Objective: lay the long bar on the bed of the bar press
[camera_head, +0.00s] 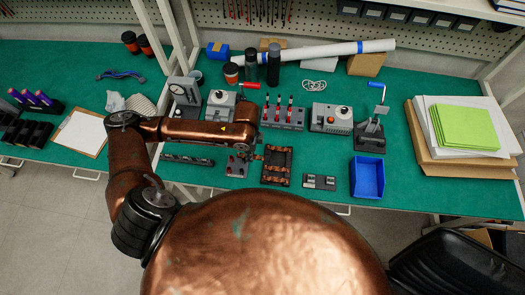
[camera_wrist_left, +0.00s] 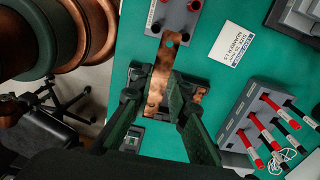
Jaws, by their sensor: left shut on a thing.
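My left gripper (camera_wrist_left: 162,95) is shut on a flat copper bar (camera_wrist_left: 158,80), which has a hole near its far end. In the head view my left gripper (camera_head: 254,148) is partly hidden by its own arm, just left of the dark tray (camera_head: 264,172) holding copper bars. The held bar appears to be above that tray, but the gap is unclear. A dark press-like device with a blue handle (camera_head: 369,130) stands to the right. I cannot tell for sure whether it is the bar press. My right gripper is not in view.
A low two-part block (camera_head: 319,182) and a blue bin (camera_head: 367,178) are to the right, with bare green mat between.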

